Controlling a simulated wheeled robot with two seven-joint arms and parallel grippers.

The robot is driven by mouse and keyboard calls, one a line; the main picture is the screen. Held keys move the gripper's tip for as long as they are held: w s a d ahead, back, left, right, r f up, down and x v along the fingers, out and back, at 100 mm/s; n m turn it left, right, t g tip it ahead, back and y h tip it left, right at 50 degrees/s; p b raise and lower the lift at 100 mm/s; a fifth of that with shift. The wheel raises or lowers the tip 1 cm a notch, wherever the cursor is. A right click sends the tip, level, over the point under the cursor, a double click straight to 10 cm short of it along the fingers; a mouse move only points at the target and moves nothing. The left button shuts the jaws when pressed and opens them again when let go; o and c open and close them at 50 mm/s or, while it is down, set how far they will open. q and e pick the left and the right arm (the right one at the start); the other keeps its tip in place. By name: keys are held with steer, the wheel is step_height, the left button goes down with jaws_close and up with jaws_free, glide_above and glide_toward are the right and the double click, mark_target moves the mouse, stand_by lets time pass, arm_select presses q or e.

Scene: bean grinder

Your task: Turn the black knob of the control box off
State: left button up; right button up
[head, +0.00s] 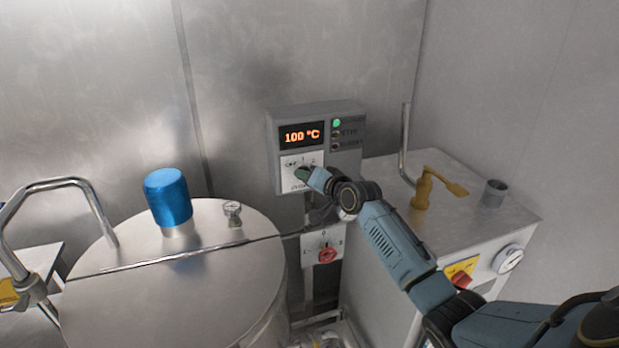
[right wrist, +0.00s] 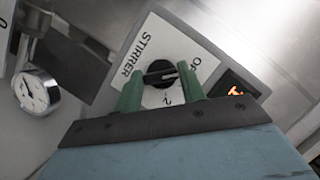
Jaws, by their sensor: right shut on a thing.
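The grey control box (head: 316,140) hangs on the metal wall and its display reads 100 °C. In the right wrist view the black knob (right wrist: 160,73) sits on a white label plate (right wrist: 172,50) marked STIRRER, with a partly covered OFF and a 2. A pale mark on the knob faces right in that view. My right gripper (right wrist: 161,86) has its green fingers on either side of the knob, shut on it. In the head view this gripper (head: 303,174) covers most of the knob. My left gripper is not in view.
A red knob (head: 327,256) on a white plate is below the box.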

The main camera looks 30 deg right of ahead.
stand_by(0.3)
steer(key=o, duration=1)
steer(key=shift+s, duration=0.1)
steer(key=b+v, duration=0.1)
steer(key=v, duration=1.2)
steer(key=shift+s+b, duration=0.1)
steer(key=shift+b, duration=0.2)
